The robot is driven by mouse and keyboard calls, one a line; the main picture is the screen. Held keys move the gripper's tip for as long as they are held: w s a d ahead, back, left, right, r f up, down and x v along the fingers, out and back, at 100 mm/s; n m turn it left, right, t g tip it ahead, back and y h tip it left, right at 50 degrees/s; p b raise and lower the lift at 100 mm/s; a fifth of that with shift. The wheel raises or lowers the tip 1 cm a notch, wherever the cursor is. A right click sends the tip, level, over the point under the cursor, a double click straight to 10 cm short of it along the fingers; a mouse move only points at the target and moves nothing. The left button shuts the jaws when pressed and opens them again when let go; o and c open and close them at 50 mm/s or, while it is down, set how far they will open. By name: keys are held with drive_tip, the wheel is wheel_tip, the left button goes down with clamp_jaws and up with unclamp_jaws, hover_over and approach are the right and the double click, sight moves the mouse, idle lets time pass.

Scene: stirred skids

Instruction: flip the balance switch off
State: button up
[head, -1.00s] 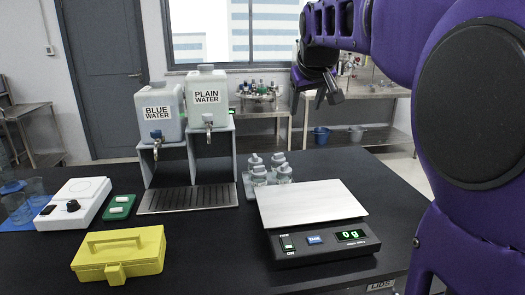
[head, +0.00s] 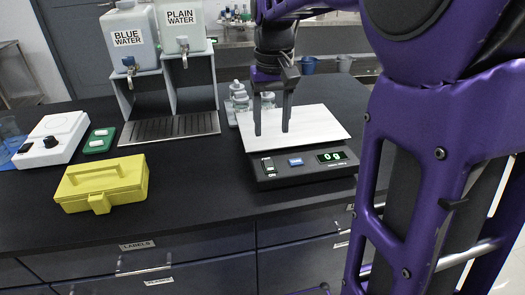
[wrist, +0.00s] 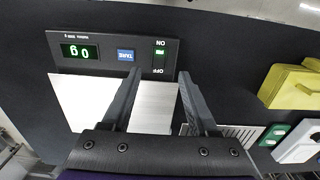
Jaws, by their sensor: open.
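The balance (head: 303,172) stands on the dark bench with a white pan (head: 325,129) and a front panel. Its display (head: 331,156) is lit green and reads 0 g. The power switch (head: 268,163) is at the left of the panel, beside the blue TARE button (head: 296,162). In the wrist view the switch (wrist: 160,52) shows a green-lit part near the ON label, with OFF at its other end. My gripper (head: 271,132) is open and empty, fingers pointing down above the pan, behind the switch. In the wrist view the fingertips (wrist: 158,75) lie to either side of the switch, apart from it.
A yellow box (head: 103,185) sits left of the balance. Several small bottles (head: 242,100) stand behind the pan. The water dispensers (head: 155,45) and drip tray (head: 170,127) are at the back left. Bench surface in front of the balance is clear.

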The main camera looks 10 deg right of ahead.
sight(271, 169)
wheel_tip(271, 169, down, 11)
drive_tip(key=shift+r+b, duration=0.1)
drive_tip(key=shift+b, duration=0.85)
clamp_jaws()
